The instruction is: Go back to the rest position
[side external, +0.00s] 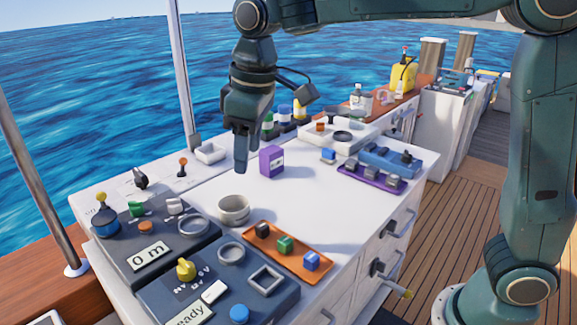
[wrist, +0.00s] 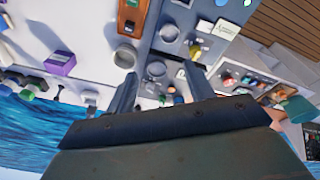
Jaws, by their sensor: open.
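My gripper (side external: 242,165) hangs pointing down over the white countertop (side external: 205,188), left of a purple box (side external: 271,161) and above and behind a light round cup (side external: 234,208). In the wrist view my gripper (wrist: 162,86) shows two dark fingers spread apart with nothing held between them. The wrist view also shows the purple box (wrist: 60,63) and the cup (wrist: 125,55), both clear of the fingers.
Dark control panels (side external: 217,287) with knobs, rings and a switch stand at the front. An orange tray (side external: 288,252) holds small coloured blocks. A purple rack (side external: 371,178) and blue holder (side external: 391,160) lie at the right. Bottles (side external: 284,115) stand behind. A post (side external: 183,75) rises at the back left.

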